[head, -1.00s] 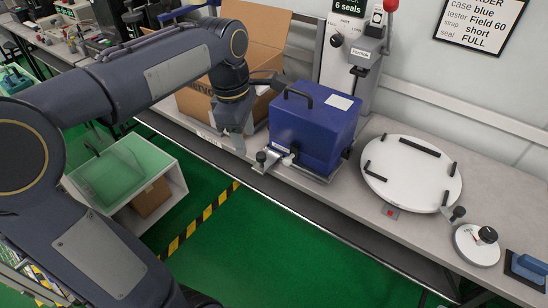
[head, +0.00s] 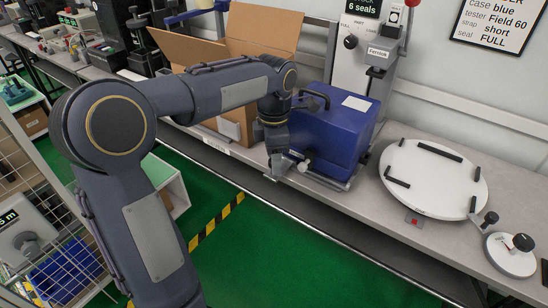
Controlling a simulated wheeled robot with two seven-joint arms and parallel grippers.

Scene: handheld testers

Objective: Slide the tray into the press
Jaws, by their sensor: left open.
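A blue case (head: 325,135) with a black top handle and a white label stands on a flat grey metal tray (head: 335,184) on the bench. The tray's front edge carries a small light knob (head: 304,166). The press (head: 378,62), with a red-tipped lever, stands at the wall behind the case. My left gripper (head: 280,168) is open and points down at the tray's front left corner, close to the knob. It hides part of that corner, and I cannot tell whether it touches. My right gripper is out of view.
A round white turntable (head: 430,180) with black stops lies to the right on the bench (head: 395,215). An open cardboard box (head: 255,40) stands behind my left arm.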

